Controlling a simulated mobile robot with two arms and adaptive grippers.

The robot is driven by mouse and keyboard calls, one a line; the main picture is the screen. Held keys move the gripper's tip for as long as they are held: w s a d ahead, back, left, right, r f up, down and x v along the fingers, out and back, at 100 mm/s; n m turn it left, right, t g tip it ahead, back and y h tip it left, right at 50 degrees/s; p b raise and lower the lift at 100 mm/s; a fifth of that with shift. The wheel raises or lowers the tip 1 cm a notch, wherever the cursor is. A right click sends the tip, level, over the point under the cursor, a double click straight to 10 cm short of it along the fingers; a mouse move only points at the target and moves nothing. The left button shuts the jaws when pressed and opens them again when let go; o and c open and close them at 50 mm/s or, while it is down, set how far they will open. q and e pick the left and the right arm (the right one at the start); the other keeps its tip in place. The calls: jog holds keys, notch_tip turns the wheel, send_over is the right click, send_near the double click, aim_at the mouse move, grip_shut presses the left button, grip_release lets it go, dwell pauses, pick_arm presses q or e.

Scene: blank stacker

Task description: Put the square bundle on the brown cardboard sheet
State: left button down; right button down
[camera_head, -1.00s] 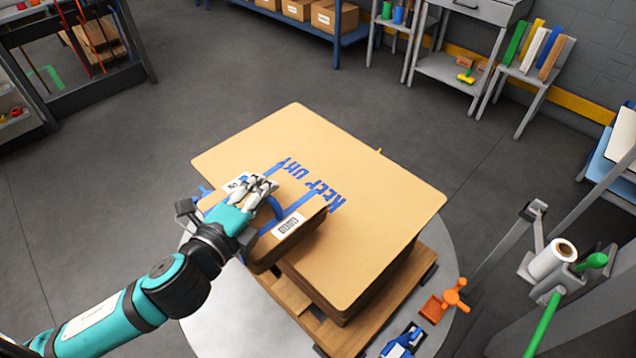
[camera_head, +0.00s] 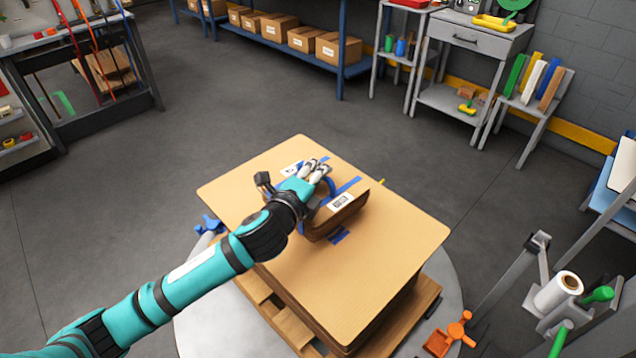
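The square bundle (camera_head: 343,214) is a brown block with blue straps and a white label, in the head view. The cardboard sheet lies flat on a brown stack. My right gripper is not in view.
The stack stands on a wooden pallet (camera_head: 290,325) on a round grey plate (camera_head: 225,308). An orange-handled clamp (camera_head: 455,331) is at front right, near a white roll (camera_head: 556,290). A blue rack with boxes (camera_head: 338,48) stands behind. The floor between is clear.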

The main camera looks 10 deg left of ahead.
pick_arm(q)
jog(key=shift+f+b, duration=0.3)
jog(key=shift+f, duration=1.5)
jog(key=c, duration=1.5)
grip_release()
jog(key=shift+s, duration=0.1)
jog(key=shift+r, duration=0.15)
jog(key=v, duration=1.2)
jog(key=shift+a, duration=0.1)
